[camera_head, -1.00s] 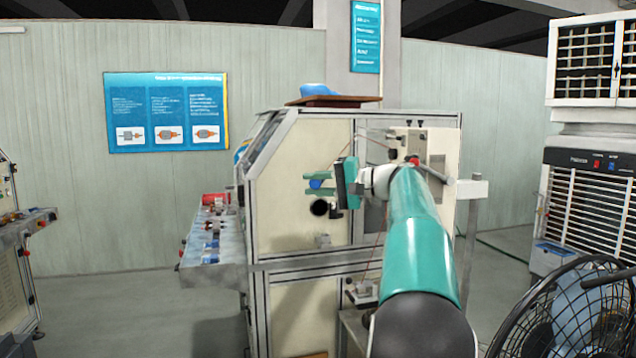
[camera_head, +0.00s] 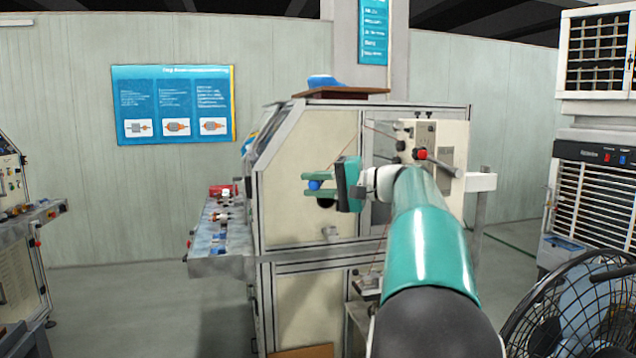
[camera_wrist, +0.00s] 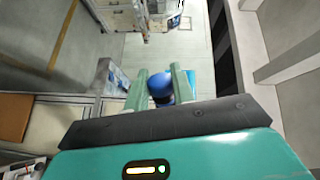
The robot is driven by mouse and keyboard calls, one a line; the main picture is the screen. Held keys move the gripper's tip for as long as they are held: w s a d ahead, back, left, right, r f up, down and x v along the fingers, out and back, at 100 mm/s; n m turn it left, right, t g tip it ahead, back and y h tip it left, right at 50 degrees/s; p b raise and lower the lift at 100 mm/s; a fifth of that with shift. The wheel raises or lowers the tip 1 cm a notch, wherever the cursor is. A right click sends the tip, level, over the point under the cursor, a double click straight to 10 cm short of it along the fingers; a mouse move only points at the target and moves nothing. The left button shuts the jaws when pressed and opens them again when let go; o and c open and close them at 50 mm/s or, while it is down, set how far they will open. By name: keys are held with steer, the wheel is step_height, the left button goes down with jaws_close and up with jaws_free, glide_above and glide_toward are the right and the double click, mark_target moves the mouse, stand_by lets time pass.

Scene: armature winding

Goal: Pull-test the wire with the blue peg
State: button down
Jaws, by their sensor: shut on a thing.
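My gripper (camera_head: 307,187) is in front of the machine's pale side panel in the head view. Its two green fingers are shut on the blue peg (camera_head: 315,184). In the wrist view the peg (camera_wrist: 160,88) shows as a rounded blue shape between the fingers (camera_wrist: 158,90). A thin reddish wire (camera_head: 384,240) hangs beside the machine, right of my gripper. I cannot tell whether the wire is joined to the peg.
The machine cabinet (camera_head: 285,225) stands close behind my gripper, with a sloping control shelf (camera_head: 215,262) at its left. A fan (camera_head: 565,310) and an air cooler (camera_head: 590,190) stand at the right. Open floor (camera_head: 120,310) lies at the left.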

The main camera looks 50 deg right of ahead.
steer(key=s+a+f, duration=0.1)
steer(key=s+a, duration=0.2)
steer(key=a, duration=0.4)
steer(key=s+a+f, duration=0.2)
steer(key=a, duration=0.5)
steer(key=shift+s+a+f, duration=0.15)
steer(key=shift+s+a, duration=0.25)
stand_by(1.4)
stand_by(0.5)
steer(key=w+d+r, duration=0.2)
steer(key=w+d, duration=0.1)
steer(key=d, duration=0.6)
steer(key=shift+w, duration=0.25)
stand_by(0.4)
steer(key=shift+d, duration=0.1)
stand_by(0.8)
